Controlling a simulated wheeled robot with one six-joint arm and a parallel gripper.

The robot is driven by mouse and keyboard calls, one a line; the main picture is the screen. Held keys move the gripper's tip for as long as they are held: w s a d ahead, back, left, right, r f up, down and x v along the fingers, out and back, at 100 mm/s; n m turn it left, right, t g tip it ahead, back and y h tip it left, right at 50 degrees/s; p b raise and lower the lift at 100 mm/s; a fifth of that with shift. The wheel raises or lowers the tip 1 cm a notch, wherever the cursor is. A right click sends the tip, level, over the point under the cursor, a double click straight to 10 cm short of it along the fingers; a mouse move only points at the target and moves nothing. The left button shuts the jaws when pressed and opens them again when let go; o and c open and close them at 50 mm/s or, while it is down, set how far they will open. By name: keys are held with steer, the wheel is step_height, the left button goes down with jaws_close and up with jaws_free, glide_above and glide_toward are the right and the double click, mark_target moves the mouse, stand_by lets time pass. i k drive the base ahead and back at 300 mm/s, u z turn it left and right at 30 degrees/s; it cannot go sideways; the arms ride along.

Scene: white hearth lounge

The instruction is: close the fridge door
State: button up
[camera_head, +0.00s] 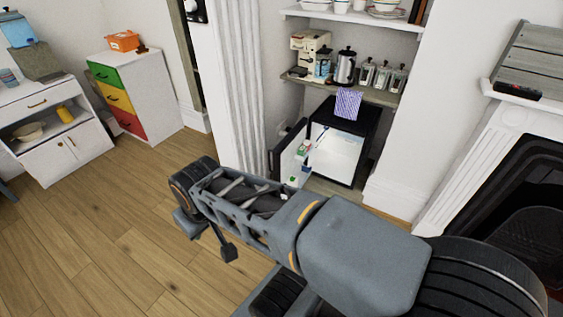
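A small black fridge (344,150) with a white interior stands in the alcove below a shelf. Its door (289,154) is open and swung out to the left side. Cartons and other items (301,150) show on the inside of the door. My arm crosses the picture in front of the fridge and hides the lower edge of the door. The end of my arm points left, over the wooden floor, left of the door in the picture. My gripper (228,252) is only partly seen there, and its fingers are not clear enough to tell their opening.
The shelf above (352,91) holds a coffee machine, a kettle and jars. A white fireplace surround (484,140) is at the right. Coloured drawers (135,96) and a white cabinet (69,160) stand left. The floor (100,240) at left is clear.

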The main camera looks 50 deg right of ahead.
mark_target(286, 161)
steer(key=z, duration=0.05)
steer(key=i, duration=1.15)
steer(key=z, duration=0.9)
steer(key=i, duration=0.9)
steer(key=z, duration=1.35)
steer(key=i, duration=0.35)
steer(key=u, duration=1.8)
steer(key=k, duration=0.55)
steer(key=z, duration=0.25)
